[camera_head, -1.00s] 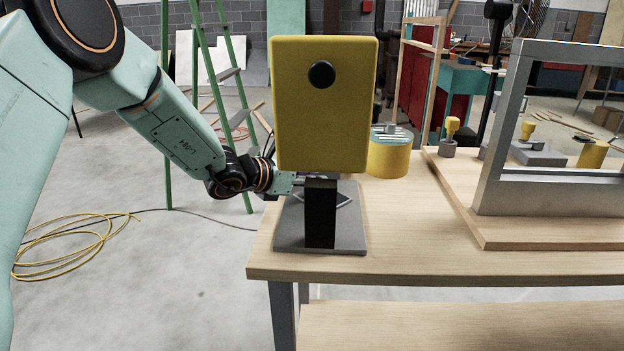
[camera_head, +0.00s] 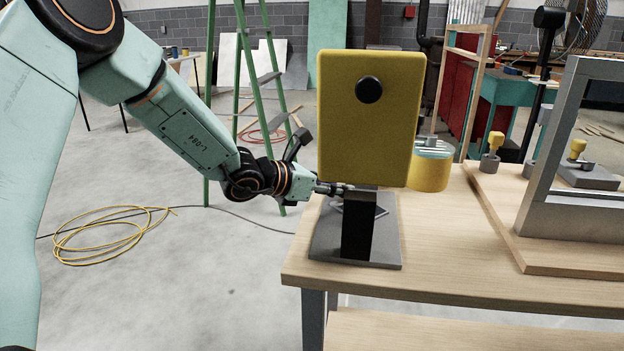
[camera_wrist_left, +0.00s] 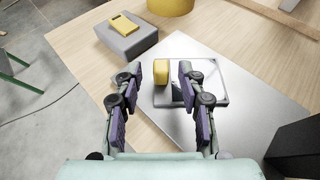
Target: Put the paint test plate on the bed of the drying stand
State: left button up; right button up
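A stand with a grey base (camera_head: 389,250), a black post (camera_head: 358,228) and a large upright yellow panel (camera_head: 385,148) with a black knob is at the table's left end. I take it for the drying stand. On the base lies a square, shiny plate (camera_wrist_left: 212,79) with a small yellow block (camera_wrist_left: 161,72), apparently the paint test plate; the post hides most of it in the head view. My left gripper (camera_head: 345,188) reaches in from the left behind the post. In the left wrist view its open fingers (camera_wrist_left: 160,78) are on either side of the yellow block, with gaps visible.
A grey box (camera_wrist_left: 128,40) with a yellow slab on top stands beyond the base. A yellow drum (camera_head: 430,172) is behind the panel. A grey frame (camera_head: 570,215) on a wooden board takes up the table's right. Bare table lies in front.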

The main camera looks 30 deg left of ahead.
pick_arm(q)
jog(key=p+v, duration=0.1)
jog(key=v, duration=0.3)
jog(key=shift+s+a+r, duration=0.1)
jog(key=shift+s+r, duration=0.15)
jog(key=shift+s, duration=0.05)
jog(key=shift+v, duration=1.25)
jog(key=shift+f, duration=0.15)
jog(key=shift+s, duration=0.15)
